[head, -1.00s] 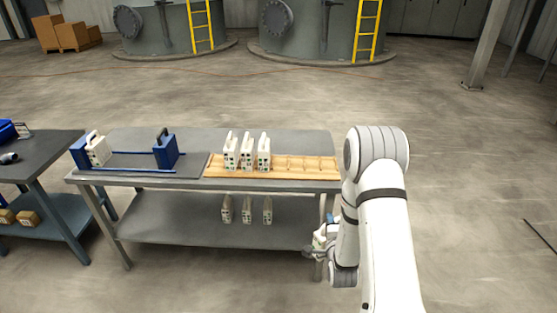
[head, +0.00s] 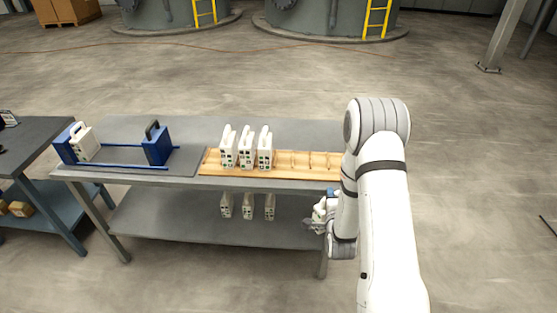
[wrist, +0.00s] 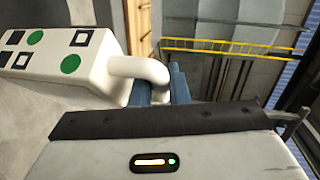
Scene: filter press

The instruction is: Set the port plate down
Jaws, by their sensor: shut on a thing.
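The port plate (wrist: 60,60) is white with green dots and dark squares on its edge face. In the wrist view my gripper (wrist: 164,84) has its blue fingers shut on the plate's loop handle (wrist: 138,70). In the head view my gripper (head: 318,224) is low at the table's right end, around lower-shelf height. The held plate is small there and partly hidden by my arm. Three similar white plates (head: 246,150) stand upright in a wooden rack (head: 290,172) on the table top, with empty slots to their right.
A press frame with blue end blocks (head: 157,144) and rails stands on the left of the grey table (head: 190,128), a white plate (head: 86,143) at its left end. Several white plates (head: 248,207) stand on the lower shelf (head: 170,226). Open floor lies right of the table.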

